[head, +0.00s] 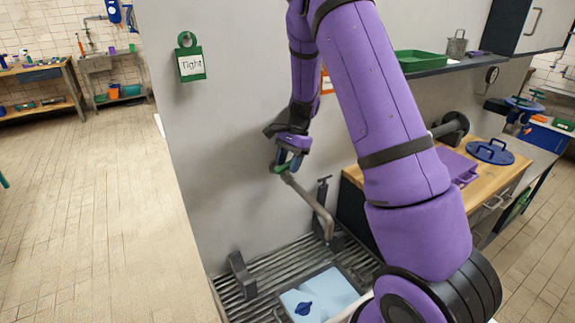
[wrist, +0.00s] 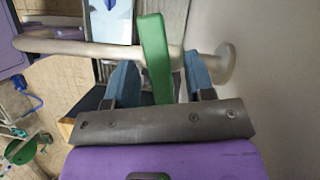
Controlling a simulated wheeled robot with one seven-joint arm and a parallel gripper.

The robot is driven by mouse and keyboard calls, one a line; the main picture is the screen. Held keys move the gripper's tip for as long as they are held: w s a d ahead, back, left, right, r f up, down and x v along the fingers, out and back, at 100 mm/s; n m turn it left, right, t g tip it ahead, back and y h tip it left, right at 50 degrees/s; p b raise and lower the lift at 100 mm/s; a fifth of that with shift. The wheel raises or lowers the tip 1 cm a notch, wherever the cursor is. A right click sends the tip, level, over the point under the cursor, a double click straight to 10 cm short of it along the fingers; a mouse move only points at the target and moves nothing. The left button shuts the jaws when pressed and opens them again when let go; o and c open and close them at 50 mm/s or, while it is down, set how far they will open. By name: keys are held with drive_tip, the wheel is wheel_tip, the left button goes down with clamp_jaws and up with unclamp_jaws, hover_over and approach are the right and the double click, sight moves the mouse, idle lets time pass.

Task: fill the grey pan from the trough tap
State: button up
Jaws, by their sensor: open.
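The trough tap's grey spout (head: 310,205) comes off the wall and bends down over the slatted trough. Its green lever (wrist: 153,55) stands between my two blue fingers in the wrist view. My gripper (head: 290,165) is open around the lever, with a gap on each side; it also shows in the wrist view (wrist: 160,85). A grey pot (head: 456,43) stands on the wall shelf. In the trough, a pale blue rectangular surface (head: 325,287) with a grey rim has a small dark blue thing on it. I cannot tell whether this is a pan or a basin.
A dark grey block (head: 240,272) stands on the trough's slatted grate (head: 272,267). A wooden counter (head: 505,177) to the right bears a blue lid (head: 489,151) and a purple item. A green tray (head: 420,60) is on the shelf. Open tiled floor (head: 90,215) lies left.

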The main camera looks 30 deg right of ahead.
drive_tip(key=shift+a+f, duration=0.15)
drive_tip(key=shift+f, duration=0.25)
drive_tip(key=shift+c, duration=0.2)
clamp_jaws()
drive_tip(key=c, duration=0.9)
unclamp_jaws()
drive_tip(key=shift+m+t, duration=0.7)
drive_tip(key=shift+m, duration=1)
drive_tip(key=shift+o, duration=0.2)
drive_tip(key=o, duration=0.9)
drive_tip(key=shift+r, duration=0.1)
drive_tip(key=v, duration=1)
drive_tip(key=shift+d+r, duration=0.25)
drive_tip(key=shift+r, duration=0.05)
